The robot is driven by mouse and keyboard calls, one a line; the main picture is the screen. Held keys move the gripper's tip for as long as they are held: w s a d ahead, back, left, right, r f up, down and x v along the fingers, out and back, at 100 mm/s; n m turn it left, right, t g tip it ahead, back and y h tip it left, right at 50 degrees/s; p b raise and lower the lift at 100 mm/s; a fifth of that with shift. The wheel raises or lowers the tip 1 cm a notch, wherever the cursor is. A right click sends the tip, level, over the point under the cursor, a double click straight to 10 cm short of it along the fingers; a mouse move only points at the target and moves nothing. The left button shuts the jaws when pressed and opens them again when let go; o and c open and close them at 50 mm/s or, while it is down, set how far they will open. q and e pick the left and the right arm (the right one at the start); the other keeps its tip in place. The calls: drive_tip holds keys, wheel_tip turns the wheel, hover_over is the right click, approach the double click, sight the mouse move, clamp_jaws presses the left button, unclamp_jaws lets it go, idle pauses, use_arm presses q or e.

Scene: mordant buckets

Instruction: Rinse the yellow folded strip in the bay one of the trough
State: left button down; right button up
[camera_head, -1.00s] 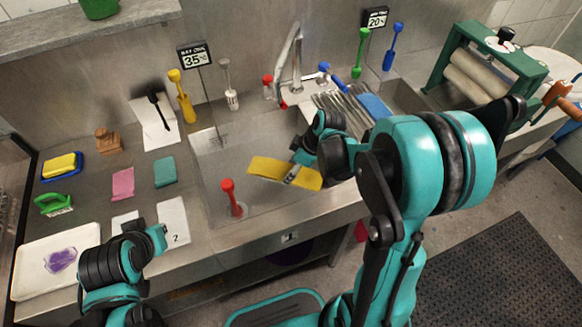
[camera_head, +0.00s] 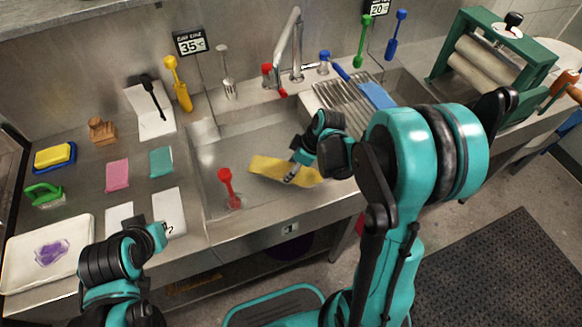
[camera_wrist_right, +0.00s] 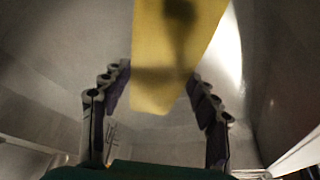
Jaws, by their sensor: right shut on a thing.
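The yellow folded strip (camera_head: 268,167) is in the left basin of the trough (camera_head: 240,130), the one by the "BAY ONE 35°C" sign (camera_head: 190,42). My right gripper (camera_head: 291,177) is shut on the strip near its middle and partly covers it. In the right wrist view the strip (camera_wrist_right: 165,75) extends up from between the fingers of the right gripper (camera_wrist_right: 155,105). I cannot tell whether the strip is under water. My left gripper (camera_head: 160,236) is over the counter's front left, and its fingers are not clear.
The faucet (camera_head: 291,50) rises behind. Sponges, brushes and a white tray (camera_head: 20,272) occupy the left counter.

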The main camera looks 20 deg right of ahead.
drive_tip(key=shift+w+a, duration=0.1)
drive_tip(key=shift+w+a, duration=0.15)
drive_tip(key=shift+a, duration=0.05)
use_arm(q)
drive_tip(key=shift+f, duration=0.1)
use_arm(e)
drive_tip(key=shift+s+d, duration=0.55)
drive_tip(key=shift+d, duration=0.05)
drive_tip(key=shift+w+a, duration=0.1)
use_arm(q)
drive_tip(key=shift+f, duration=0.1)
use_arm(e)
drive_tip(key=shift+w+a, duration=0.5)
drive_tip(key=shift+s+d, duration=0.1)
